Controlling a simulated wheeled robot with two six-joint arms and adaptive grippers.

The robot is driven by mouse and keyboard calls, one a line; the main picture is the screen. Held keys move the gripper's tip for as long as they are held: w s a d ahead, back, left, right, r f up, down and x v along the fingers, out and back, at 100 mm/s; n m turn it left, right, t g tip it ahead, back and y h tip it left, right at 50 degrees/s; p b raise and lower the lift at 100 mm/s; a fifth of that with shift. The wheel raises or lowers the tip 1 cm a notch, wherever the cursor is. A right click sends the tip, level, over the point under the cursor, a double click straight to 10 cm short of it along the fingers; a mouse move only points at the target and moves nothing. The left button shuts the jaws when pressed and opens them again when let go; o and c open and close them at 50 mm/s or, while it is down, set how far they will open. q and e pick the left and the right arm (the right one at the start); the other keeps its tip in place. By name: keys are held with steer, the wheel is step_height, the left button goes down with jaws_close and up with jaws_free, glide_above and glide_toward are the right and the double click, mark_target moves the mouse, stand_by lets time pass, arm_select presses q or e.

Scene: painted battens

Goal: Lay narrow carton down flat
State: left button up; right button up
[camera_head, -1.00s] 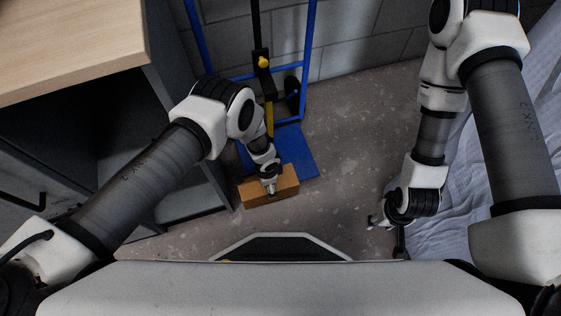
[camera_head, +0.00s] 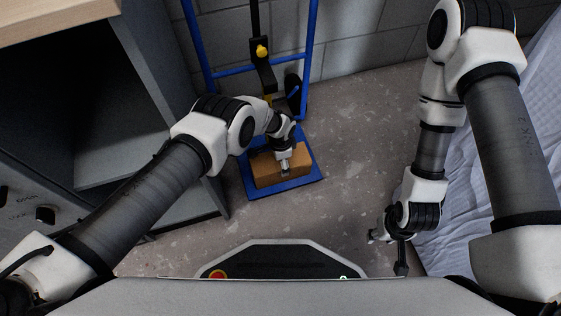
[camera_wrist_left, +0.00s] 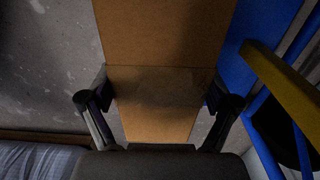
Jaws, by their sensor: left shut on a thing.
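The narrow carton (camera_head: 268,174) is a brown cardboard box, seen from above in the head view over the blue plate (camera_head: 312,178) of a hand truck. My left gripper (camera_head: 285,171) is shut on the carton. In the wrist view the carton (camera_wrist_left: 160,35) runs between the fingers of my left gripper (camera_wrist_left: 157,100), one on each side, with a tape band across it. I cannot tell whether the carton's underside touches the plate. My right gripper (camera_head: 387,252) hangs empty at the right, its fingers apart.
The blue hand truck frame (camera_head: 235,71) stands against the grey block wall (camera_head: 352,45). A grey cabinet (camera_head: 165,110) with an open compartment is at the left. A pale cloth-covered surface (camera_head: 450,235) is at the right. Bare concrete floor (camera_head: 365,140) lies between.

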arm_select(q)
steer(key=shift+f, duration=0.25)
steer(key=o, duration=1.5)
steer(key=shift+r, duration=0.1)
steer(key=shift+r, duration=0.1)
step_height(320, 180, up, 12)
steer(key=p, duration=1.2)
steer(key=shift+r, duration=0.1)
